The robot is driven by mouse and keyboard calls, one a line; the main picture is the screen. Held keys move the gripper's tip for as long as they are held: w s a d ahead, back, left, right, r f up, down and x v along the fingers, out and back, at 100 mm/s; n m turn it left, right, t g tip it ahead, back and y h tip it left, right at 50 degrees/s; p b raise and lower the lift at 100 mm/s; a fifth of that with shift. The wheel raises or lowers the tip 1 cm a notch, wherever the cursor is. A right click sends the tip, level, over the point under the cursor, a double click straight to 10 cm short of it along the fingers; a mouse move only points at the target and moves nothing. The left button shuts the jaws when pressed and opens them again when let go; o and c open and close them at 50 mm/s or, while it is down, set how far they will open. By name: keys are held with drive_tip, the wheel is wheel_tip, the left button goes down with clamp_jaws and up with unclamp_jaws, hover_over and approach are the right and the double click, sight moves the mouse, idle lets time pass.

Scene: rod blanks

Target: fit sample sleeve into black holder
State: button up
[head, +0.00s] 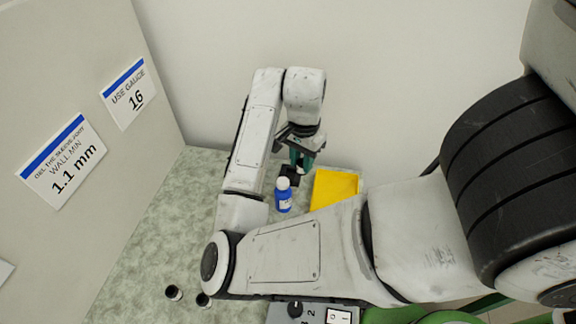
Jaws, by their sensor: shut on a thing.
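My gripper (301,162), with teal fingers, is at the far end of the table and points down. It is shut on a small pale piece, likely the sample sleeve (301,170), mostly hidden by the fingers. The black holder (289,174) stands just below and left of the fingertips, partly hidden by the blue bottle in front of it. I cannot tell whether the sleeve touches the holder or is above it.
A blue bottle with a white cap (283,197) stands just in front of the holder. A yellow tray (336,187) is to the right. A control box (341,317) is at the bottom.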

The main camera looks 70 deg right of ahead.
drive_tip(key=w+d+f, duration=0.1)
drive_tip(key=w+d+f+b, duration=0.1)
drive_tip(key=d+f, duration=0.1)
drive_tip(key=w+d+f+b, duration=0.1)
drive_tip(key=f, duration=0.1)
drive_tip(key=shift+w+d+f, duration=0.2)
drive_tip(key=shift+d+f, duration=0.05)
drive_tip(key=shift+w+d+f, duration=0.15)
drive_tip(key=shift+w+d, duration=0.05)
drive_tip(key=shift+w, duration=0.05)
drive_tip(key=shift+w+d+f, duration=0.25)
drive_tip(key=shift+d+f, duration=0.05)
drive_tip(key=shift+f, duration=0.15)
drive_tip(key=shift+d+f+p, duration=0.1)
drive_tip(key=shift+f+p, duration=0.2)
drive_tip(key=shift+f, duration=1.4)
drive_tip(key=o, duration=1)
wheel_tip(320, 180, up, 12)
drive_tip(key=p, duration=0.1)
